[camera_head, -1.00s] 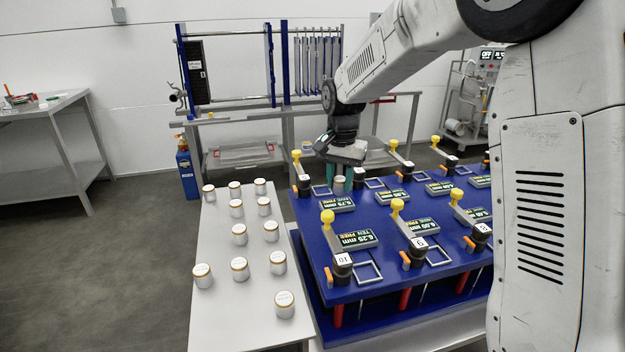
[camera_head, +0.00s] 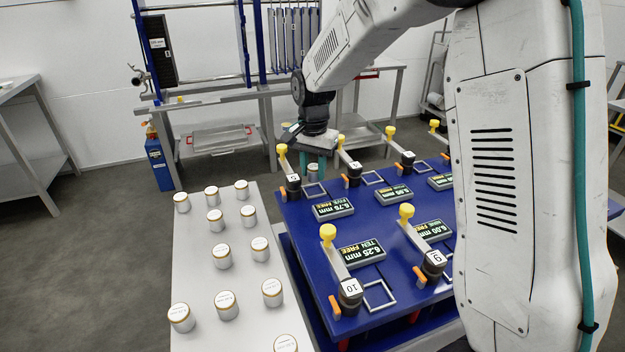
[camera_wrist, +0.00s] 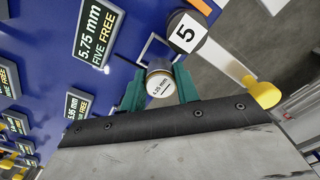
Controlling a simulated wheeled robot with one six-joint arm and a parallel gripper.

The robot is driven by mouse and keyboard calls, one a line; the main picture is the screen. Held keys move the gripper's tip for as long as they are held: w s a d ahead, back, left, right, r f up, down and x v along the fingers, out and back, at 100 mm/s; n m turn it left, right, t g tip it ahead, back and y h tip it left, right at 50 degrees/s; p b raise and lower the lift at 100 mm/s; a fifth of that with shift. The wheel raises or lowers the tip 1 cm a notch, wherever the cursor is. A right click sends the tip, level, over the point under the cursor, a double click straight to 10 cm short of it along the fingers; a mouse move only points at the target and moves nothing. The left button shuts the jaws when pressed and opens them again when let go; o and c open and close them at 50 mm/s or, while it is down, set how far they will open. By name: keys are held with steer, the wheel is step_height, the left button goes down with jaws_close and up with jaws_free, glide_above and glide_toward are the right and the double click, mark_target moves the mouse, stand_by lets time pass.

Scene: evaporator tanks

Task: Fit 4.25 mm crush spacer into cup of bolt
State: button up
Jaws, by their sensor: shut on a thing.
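My gripper (camera_head: 314,166) is at the far end of the blue table, near the post numbered 5 (camera_head: 293,180). In the wrist view its two teal fingers (camera_wrist: 160,88) are shut on a small white round spacer (camera_wrist: 160,84) with a gold rim, labelled 4.25 mm. Just beyond the spacer lies a white square frame (camera_wrist: 147,50) on the blue top, partly covered. The black post 5 (camera_wrist: 187,34) stands right of it. A display (camera_wrist: 93,33) beside it reads 5.75 mm, FIVE FREE. I cannot tell whether the spacer touches the table. No bolt cup is clearly visible.
Several white gold-rimmed canisters (camera_head: 222,257) stand on the pale side table (camera_head: 190,290). Yellow-knobbed levers (camera_head: 328,236) rise above the blue table (camera_head: 300,228), with displays and orange handles beside them. Post 10 (camera_head: 350,291) is at the near end. A yellow knob (camera_wrist: 262,93) lies close right of my gripper.

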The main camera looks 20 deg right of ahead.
mark_target(314, 180)
steer(key=shift+f, duration=1.8)
steer(key=o, duration=1)
steer(key=shift+f, duration=0.15)
